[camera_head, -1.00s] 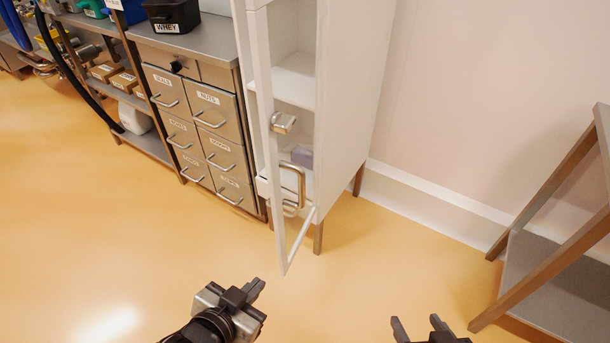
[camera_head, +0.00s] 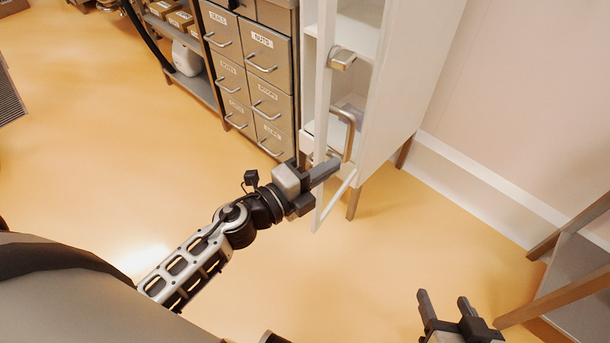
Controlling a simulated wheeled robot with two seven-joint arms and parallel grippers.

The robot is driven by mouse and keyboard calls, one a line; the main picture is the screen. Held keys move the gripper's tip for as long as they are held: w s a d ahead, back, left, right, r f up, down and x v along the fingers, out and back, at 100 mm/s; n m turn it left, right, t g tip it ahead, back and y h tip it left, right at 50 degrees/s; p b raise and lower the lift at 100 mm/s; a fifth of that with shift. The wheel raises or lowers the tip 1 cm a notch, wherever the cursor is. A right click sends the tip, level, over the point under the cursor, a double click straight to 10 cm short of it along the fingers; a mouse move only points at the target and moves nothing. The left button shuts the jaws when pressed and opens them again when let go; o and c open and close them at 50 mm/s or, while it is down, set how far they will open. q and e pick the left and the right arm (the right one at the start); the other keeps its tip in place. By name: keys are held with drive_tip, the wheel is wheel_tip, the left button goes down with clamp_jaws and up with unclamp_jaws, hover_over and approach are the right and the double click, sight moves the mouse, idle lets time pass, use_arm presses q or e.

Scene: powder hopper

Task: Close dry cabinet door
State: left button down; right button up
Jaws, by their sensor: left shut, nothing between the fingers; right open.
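The white dry cabinet (camera_head: 409,75) stands against the wall, right of centre. Its door (camera_head: 321,110), a narrow white frame seen almost edge-on, stands open toward me. A metal bar handle (camera_head: 349,135) is on the door, and a metal latch (camera_head: 342,58) sits higher up. My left gripper (camera_head: 328,173) is shut and empty, its fingers at the lower part of the door frame and below the handle. I cannot tell whether they touch the door. My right gripper (camera_head: 443,300) is open and empty, low at the right, apart from the cabinet.
A steel drawer unit (camera_head: 262,75) with labelled drawers stands left of the cabinet. A shelf rack (camera_head: 192,85) with boxes and a white jug is further left. A wood-legged stand (camera_head: 570,285) is at the right. The floor (camera_head: 120,180) in front is clear.

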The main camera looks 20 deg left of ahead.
sight(318, 154)
use_arm(q)
drive_tip(key=w+a, duration=0.2)
drive_tip(key=shift+w, duration=0.4)
drive_tip(key=shift+w+a, duration=0.1)
drive_tip(key=shift+a, duration=0.3)
drive_tip(key=shift+a, duration=0.1)
